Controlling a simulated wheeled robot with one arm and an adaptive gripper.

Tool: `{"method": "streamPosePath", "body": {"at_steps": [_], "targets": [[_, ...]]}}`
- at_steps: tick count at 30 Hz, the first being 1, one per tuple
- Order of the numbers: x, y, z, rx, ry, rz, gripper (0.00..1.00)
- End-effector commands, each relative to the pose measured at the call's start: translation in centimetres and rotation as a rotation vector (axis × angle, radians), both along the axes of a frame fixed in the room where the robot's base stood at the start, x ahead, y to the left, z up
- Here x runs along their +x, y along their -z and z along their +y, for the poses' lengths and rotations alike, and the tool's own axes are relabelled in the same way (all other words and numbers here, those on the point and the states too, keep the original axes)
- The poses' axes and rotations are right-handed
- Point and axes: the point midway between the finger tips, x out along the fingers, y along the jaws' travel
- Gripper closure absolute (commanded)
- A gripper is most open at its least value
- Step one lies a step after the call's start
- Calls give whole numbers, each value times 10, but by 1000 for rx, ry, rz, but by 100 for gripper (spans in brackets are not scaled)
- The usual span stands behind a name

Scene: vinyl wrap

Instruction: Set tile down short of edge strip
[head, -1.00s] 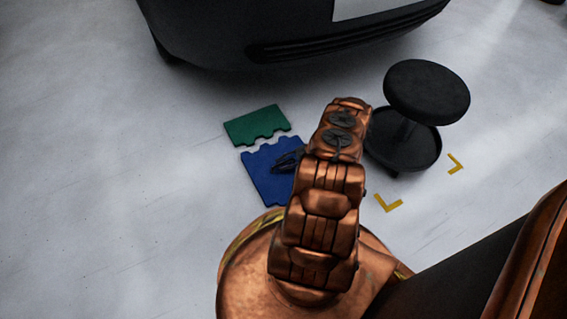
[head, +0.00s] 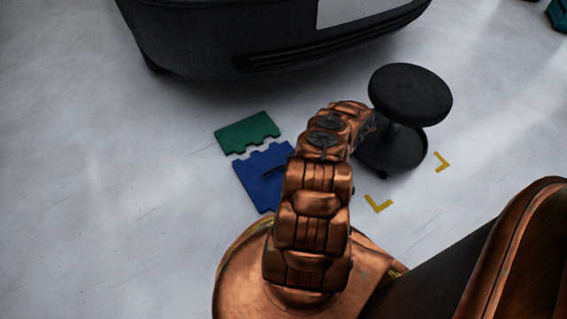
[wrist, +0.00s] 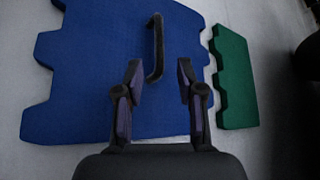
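The blue tile (head: 258,181) lies on the floor in the head view, partly hidden behind my arm. It also shows in the wrist view (wrist: 90,90), with a black handle (wrist: 156,50) standing on it. The green edge strip (head: 247,132) lies on the floor just beyond the blue tile, with a narrow gap between their toothed edges; in the wrist view the strip (wrist: 234,80) is to the right of the tile. My gripper (wrist: 159,72) is open over the tile, with the handle's near end between its fingertips; whether they touch it I cannot tell. In the head view my arm hides the gripper.
A black round stool (head: 410,95) stands right of my arm. Yellow corner marks (head: 378,204) lie on the floor near it. A dark car bumper (head: 270,45) is at the back. The floor left of the tile is clear.

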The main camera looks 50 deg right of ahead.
Motion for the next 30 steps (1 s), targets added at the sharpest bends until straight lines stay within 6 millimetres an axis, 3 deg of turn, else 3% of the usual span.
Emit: {"method": "streamPosePath", "body": {"at_steps": [8,14,20,30], "targets": [[-12,-13,-16,-1,-1,-1,62],[9,-36,-10,-5,-45,-7,62],[56,-91,16,-20,-153,-19,62],[114,-186,85,-60,-364,-25,62]]}}
